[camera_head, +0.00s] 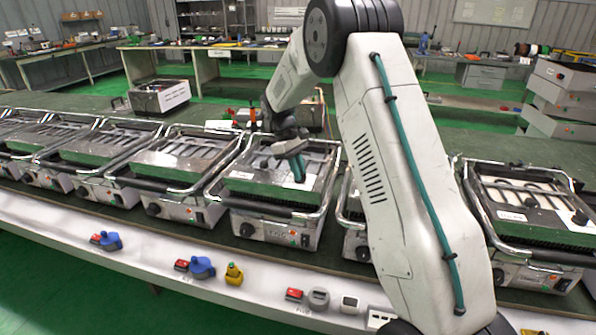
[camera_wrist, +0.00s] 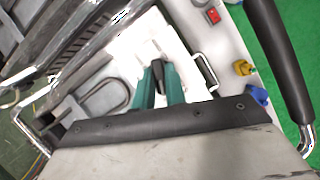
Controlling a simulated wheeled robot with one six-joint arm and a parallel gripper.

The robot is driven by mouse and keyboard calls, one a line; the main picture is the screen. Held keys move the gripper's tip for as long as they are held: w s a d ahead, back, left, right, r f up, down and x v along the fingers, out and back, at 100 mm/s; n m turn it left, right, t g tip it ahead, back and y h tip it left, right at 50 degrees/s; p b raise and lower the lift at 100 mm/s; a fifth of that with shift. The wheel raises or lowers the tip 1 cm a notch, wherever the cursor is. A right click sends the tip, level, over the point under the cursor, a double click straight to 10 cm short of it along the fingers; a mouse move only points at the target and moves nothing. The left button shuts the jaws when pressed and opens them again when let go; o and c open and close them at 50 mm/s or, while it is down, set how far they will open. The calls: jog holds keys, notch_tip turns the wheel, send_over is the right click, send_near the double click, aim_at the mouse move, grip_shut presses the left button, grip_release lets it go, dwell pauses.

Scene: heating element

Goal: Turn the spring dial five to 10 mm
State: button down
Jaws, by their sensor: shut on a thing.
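A row of metal heating units with black front knobs stands on the bench. My gripper (camera_head: 298,170) is over the top of the middle unit (camera_head: 270,212), pointing down, with teal fingers. In the wrist view my gripper (camera_wrist: 158,82) has its teal fingers close around a small black dial (camera_wrist: 157,72) at a white plate (camera_wrist: 188,45). The fingers hide its sides. Its number, marks and mm setting cannot be read. In the head view the dial is hidden by the gripper. A front knob (camera_head: 246,230) shows on the same unit.
Black handle bars (camera_wrist: 150,125) and metal rails surround the unit's top. Other units (camera_head: 175,160) stand close on both sides. Blue (camera_head: 201,267) and yellow (camera_head: 234,274) connectors lie on the white front ledge.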

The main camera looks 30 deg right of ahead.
jog(key=shift+m+y, duration=0.3)
jog(key=shift+m, duration=0.3)
jog(key=c, duration=1.4)
grip_release()
jog(key=shift+c, duration=0.2)
jog(key=v, duration=0.7)
jog(key=shift+w+r, duration=0.25)
jog(key=shift+r, duration=0.15)
jog(key=shift+m, duration=0.3)
